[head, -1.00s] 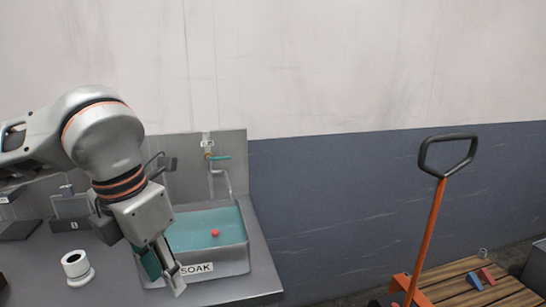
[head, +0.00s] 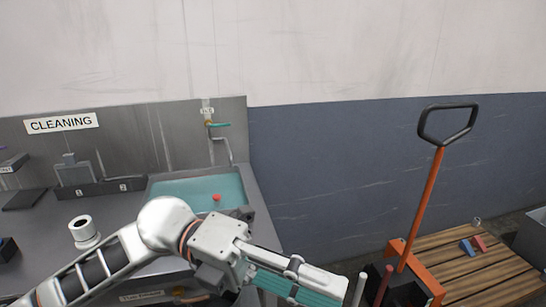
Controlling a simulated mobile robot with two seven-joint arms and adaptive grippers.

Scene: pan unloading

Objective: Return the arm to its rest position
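My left arm comes in from the lower left, across the front of the counter. My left gripper (head: 335,283) points to the lower right in front of the counter. A teal part shows along its underside. The view does not make clear whether its fingers are apart or together. My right gripper is not in view.
The counter (head: 125,212) has a water-filled sink (head: 172,190) with a small red object (head: 216,197), and a white cylinder (head: 83,230). An orange pallet jack (head: 424,205) stands right, beside a wooden pallet (head: 485,275) carrying blue (head: 466,247) and red (head: 479,243) pieces.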

